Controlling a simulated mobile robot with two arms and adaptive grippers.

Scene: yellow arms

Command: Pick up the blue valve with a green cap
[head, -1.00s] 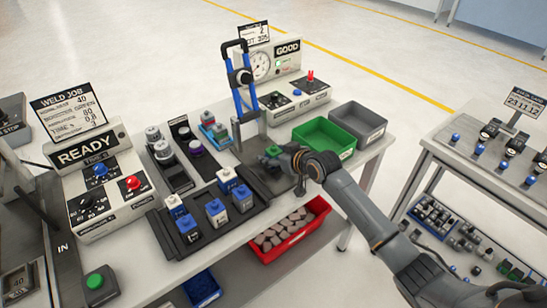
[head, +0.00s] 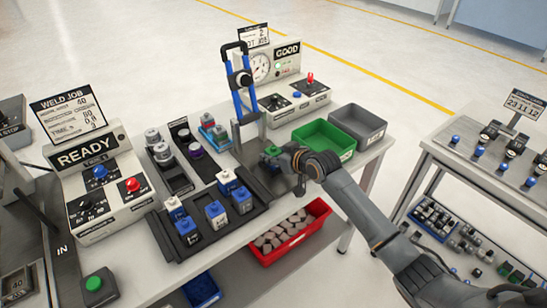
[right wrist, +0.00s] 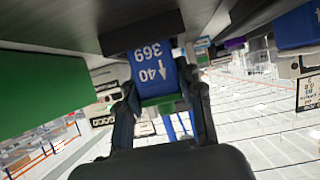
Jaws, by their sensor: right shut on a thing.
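The blue valve with a green cap (right wrist: 152,72) shows large in the right wrist view, with white print and an arrow on its blue body. That view is upside down, so the green cap appears below the body. My right gripper (right wrist: 163,108) is shut on the valve, one finger on each side near the cap. The body's far end meets a dark block (right wrist: 140,35); I cannot tell whether it is seated there or just clear. In the head view the green cap (head: 272,151) shows at my right gripper (head: 279,160), above the bench's right part. My left gripper is not in view.
A dark tray (head: 177,247) with several blue and white valves stands left of the gripper. A blue-handled stand (head: 239,90) rises close behind. A green bin (head: 324,140) and a grey bin (head: 357,122) stand to the right. A red bin (head: 290,237) sits below the bench edge.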

